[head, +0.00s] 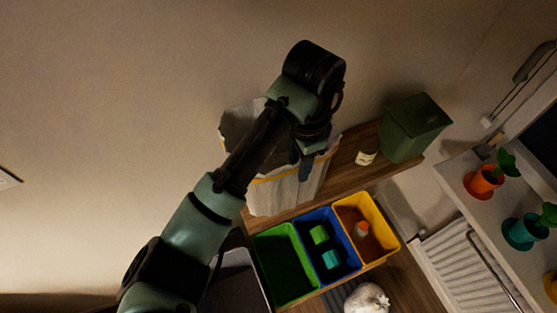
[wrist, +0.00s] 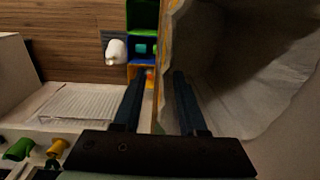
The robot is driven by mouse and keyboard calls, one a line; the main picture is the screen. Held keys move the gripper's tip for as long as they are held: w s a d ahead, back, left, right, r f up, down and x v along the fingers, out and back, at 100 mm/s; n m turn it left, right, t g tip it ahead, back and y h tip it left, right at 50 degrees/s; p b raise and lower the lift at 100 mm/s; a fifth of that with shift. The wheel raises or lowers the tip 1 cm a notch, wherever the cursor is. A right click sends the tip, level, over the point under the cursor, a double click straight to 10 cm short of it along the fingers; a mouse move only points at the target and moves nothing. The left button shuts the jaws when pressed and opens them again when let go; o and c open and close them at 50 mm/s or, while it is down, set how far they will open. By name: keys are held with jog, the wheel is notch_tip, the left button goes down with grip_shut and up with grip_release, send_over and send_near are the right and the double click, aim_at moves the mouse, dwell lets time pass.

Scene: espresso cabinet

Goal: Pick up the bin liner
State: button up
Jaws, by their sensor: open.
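The bin liner (head: 290,192) is a pale grey bag with a yellow band near its rim. It stands open on the wooden shelf in the head view, partly hidden behind my arm. My gripper (head: 308,168) is open at the liner's right rim, pointing down. In the wrist view the liner (wrist: 255,95) fills the right side, with its open mouth showing. My gripper (wrist: 159,76) has one finger on each side of the liner's near wall; the right finger appears to be inside the mouth. I cannot tell whether either finger touches it.
Green (head: 286,283), blue (head: 345,266) and yellow (head: 382,240) bins stand in a row below the shelf. A small labelled bottle (head: 366,157) and a dark green bin (head: 414,127) stand on the shelf to the right. A white bag (head: 367,298) lies below, and potted plants line the sill.

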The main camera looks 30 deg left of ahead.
aim_at(277, 188)
jog(key=shift+w+a+f, duration=0.1)
jog(key=shift+a+f, duration=0.05)
jog(key=shift+f, duration=1.15)
jog(key=shift+w+a+f, duration=0.1)
jog(key=shift+a+f, duration=0.1)
jog(key=shift+f, duration=1.05)
jog(key=shift+w+a+f, duration=0.1)
jog(key=shift+a+f, duration=0.05)
jog(key=shift+f, duration=1.15)
grip_shut()
